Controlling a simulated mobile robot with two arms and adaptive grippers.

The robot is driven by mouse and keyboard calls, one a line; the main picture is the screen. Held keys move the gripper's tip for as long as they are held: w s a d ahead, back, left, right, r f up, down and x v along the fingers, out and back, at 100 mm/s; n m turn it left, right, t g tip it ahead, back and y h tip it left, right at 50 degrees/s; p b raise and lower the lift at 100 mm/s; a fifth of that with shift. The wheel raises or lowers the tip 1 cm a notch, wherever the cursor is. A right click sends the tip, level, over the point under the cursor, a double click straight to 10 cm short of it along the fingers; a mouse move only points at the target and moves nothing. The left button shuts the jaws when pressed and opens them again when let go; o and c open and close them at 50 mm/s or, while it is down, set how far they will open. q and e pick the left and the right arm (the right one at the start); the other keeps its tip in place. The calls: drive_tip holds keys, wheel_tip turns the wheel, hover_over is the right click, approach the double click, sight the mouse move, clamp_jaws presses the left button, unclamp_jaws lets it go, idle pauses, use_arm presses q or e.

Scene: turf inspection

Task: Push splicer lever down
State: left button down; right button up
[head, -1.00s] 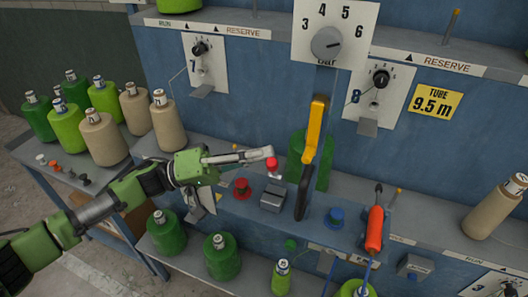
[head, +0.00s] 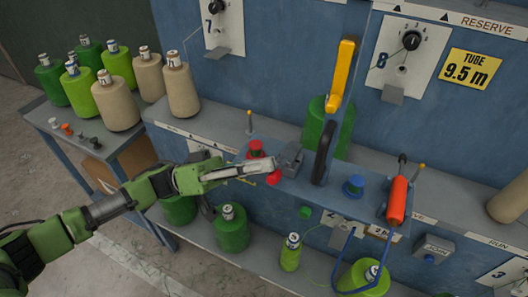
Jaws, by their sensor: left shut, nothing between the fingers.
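The splicer (head: 290,157) is a small grey block on the blue ledge panel, between a red button and a black upright part. A red knob-like piece (head: 273,176) shows at the front left of the block, right by my fingertips. It looks like the splicer lever's end, low beside the block, though its arm is hidden. My left gripper (head: 264,167) is shut with nothing between its fingers. Its tips reach across the front of the block, at or very near the red piece; I cannot tell whether they touch. My right gripper is not in view.
A red button (head: 256,149) is just behind my left fingers. A tall yellow and black handle (head: 341,75), a blue button (head: 353,186) and an orange-handled tool (head: 397,200) are to the right. Green cones (head: 232,229) stand on the lower shelf; several cones fill the left table.

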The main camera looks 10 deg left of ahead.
use_arm(q)
drive_tip(key=shift+s+f, duration=0.15)
drive_tip(key=shift+f, duration=0.5)
drive_tip(key=shift+s+f, duration=0.15)
drive_tip(key=shift+f, duration=0.45)
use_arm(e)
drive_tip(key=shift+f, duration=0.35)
use_arm(q)
drive_tip(key=shift+f, duration=0.15)
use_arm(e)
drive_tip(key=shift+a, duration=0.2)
use_arm(q)
wheel_tip(320, 180, up, 5)
drive_tip(key=p, duration=0.4)
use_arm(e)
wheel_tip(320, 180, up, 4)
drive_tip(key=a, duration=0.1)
use_arm(q)
drive_tip(key=w+a+f+b, duration=0.3)
drive_tip(key=a+f+b, duration=0.1)
drive_tip(key=a, duration=0.5)
drive_tip(key=shift+w+f+b, duration=0.2)
drive_tip(key=shift+f+b, duration=0.05)
drive_tip(key=shift+b, duration=0.3)
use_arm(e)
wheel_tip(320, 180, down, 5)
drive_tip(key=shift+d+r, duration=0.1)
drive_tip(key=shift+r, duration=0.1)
use_arm(q)
drive_tip(key=shift+a, duration=0.1)
